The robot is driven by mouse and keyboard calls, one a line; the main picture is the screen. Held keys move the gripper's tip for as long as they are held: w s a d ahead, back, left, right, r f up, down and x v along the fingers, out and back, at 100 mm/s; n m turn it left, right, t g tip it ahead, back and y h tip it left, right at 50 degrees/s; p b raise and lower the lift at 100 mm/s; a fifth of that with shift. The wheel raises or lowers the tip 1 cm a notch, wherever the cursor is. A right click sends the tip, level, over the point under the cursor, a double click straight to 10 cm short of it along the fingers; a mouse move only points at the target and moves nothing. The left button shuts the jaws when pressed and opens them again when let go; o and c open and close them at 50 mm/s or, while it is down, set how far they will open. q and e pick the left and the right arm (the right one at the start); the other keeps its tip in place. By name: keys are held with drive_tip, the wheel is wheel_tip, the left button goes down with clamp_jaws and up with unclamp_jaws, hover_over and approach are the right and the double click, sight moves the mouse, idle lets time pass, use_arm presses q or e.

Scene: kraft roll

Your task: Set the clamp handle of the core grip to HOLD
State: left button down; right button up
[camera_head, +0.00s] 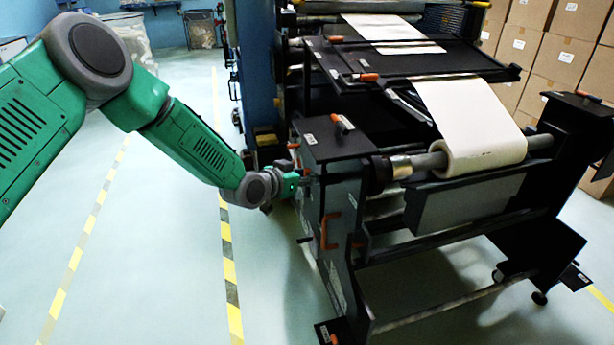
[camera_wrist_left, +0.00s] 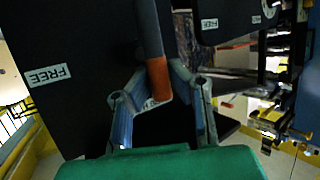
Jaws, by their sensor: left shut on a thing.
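My left gripper (camera_head: 305,179) is at the side of the dark roll stand, on its left face below the top plate. In the left wrist view the fingers (camera_wrist_left: 165,76) are shut on the clamp handle (camera_wrist_left: 158,80), a grey lever with an orange end. A white FREE label (camera_wrist_left: 47,75) is on the dark panel to the left. In the head view my gripper hides the handle. My right gripper is not in view.
A paper roll (camera_head: 484,155) sits on the shaft of the stand. Other orange levers show on the top plate (camera_head: 343,124) and on the stand's side (camera_head: 330,230). Cardboard boxes (camera_head: 555,60) are stacked at the back right. The floor (camera_head: 160,250) to the left is clear.

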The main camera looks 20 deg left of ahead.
use_arm(q)
drive_tip(key=c, duration=1.5)
unclamp_jaws()
drive_tip(key=shift+a, duration=0.1)
drive_tip(key=shift+o, duration=0.2)
drive_tip(key=v, duration=1.2)
drive_tip(key=shift+f, duration=0.1)
